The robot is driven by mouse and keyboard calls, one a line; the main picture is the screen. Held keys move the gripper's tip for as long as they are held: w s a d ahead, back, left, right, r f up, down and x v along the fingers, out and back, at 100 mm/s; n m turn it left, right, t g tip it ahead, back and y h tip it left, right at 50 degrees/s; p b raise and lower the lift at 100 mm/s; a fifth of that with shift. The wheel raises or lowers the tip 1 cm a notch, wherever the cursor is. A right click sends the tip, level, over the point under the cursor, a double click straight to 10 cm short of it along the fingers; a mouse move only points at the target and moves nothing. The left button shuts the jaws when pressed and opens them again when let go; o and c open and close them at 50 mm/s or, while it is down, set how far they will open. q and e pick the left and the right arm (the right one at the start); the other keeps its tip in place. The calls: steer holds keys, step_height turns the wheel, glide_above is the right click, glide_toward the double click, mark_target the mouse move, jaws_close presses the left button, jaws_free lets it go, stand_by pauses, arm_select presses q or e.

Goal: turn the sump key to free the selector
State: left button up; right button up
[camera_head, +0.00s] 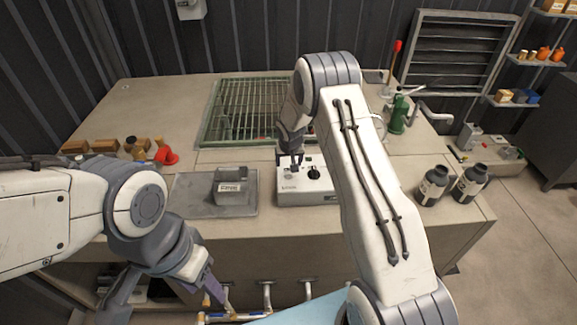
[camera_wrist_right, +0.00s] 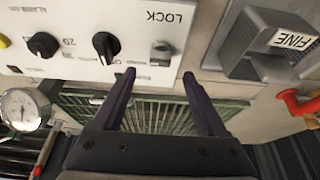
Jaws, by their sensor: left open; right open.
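The white control box (camera_head: 310,198) stands on the bench. In the right wrist view its panel (camera_wrist_right: 80,18) appears upside down, with a "LOCK" label. By that label is a small grey metal piece (camera_wrist_right: 162,54), which looks like the key or its lock. Beside it are a black selector knob (camera_wrist_right: 105,47) and another black knob (camera_wrist_right: 43,44). My right gripper (camera_wrist_right: 158,75) is open and empty, its fingertips either side of the metal piece's line; contact cannot be told. It also shows over the box (camera_head: 291,162). My left gripper (camera_head: 165,292) is open and empty, low before the bench.
A grey block labelled "FINE" (camera_head: 229,196) sits on a grey plate (camera_head: 190,203) left of the box. A floor-type grate (camera_head: 240,115) lies behind. Two dark bottles (camera_head: 433,184) stand right. A red funnel-shaped thing (camera_head: 167,156) is left. Pipes (camera_head: 267,296) run below the bench front.

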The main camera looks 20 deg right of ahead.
mark_target(289, 169)
steer(key=shift+p+x, duration=0.85)
steer(key=shift+x, duration=2.15)
jaws_close()
